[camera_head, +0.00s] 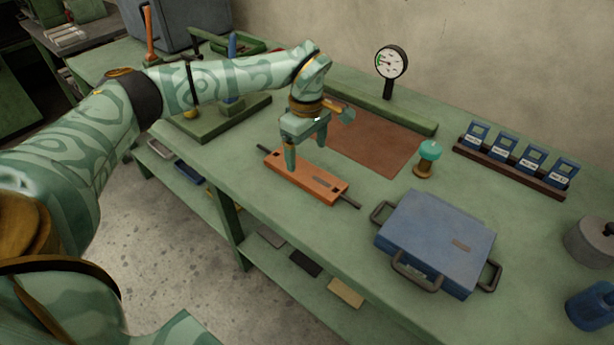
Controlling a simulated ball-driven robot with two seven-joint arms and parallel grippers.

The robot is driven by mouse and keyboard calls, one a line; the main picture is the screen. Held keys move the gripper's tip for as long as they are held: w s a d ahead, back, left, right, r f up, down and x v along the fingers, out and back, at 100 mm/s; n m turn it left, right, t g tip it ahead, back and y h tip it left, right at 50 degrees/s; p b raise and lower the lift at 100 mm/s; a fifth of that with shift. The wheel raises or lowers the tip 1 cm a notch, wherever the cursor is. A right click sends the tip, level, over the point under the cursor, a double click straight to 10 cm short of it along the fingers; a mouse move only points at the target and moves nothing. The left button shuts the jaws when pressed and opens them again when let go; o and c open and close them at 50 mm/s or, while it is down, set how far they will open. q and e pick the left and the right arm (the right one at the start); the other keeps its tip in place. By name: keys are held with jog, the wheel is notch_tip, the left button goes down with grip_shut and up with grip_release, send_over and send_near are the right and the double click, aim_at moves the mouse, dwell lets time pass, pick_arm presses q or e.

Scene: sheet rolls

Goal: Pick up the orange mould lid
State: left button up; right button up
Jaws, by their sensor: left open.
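The orange mould lid (315,184) lies flat on the green workbench, left of the blue case. It is a long slab with a dark slot and a dark rod showing at each end. My left gripper (306,158) points down over the lid's left half. Its fingers are apart, one near the front edge and one towards the back. Whether a finger touches the lid I cannot tell. My right gripper is not in view.
A blue case (435,240) with dark handles stands right of the lid. Behind lie a brown mat (375,142), a dial gauge (391,63) and a teal-topped knob (428,155). A rack (510,166) holds several blue cards. A grey weight (592,242) and a blue bottle (592,307) stand at right.

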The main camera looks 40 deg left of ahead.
aim_at(305, 171)
pick_arm(q)
jog(key=shift+s+f, duration=0.1)
jog(key=shift+f, duration=0.45)
jog(key=f, duration=0.1)
jog(key=f+b, duration=0.2)
jog(key=f, duration=0.1)
jog(key=shift+s+a+f, duration=0.1)
jog(key=shift+s+a, duration=0.1)
jog(key=shift+s, duration=0.05)
jog(key=shift+f+b, duration=0.35)
jog(key=shift+r, duration=0.15)
jog(key=c, duration=1.7)
jog(key=shift+o, duration=0.2)
jog(key=shift+w+r, duration=0.1)
jog(key=shift+r, duration=0.05)
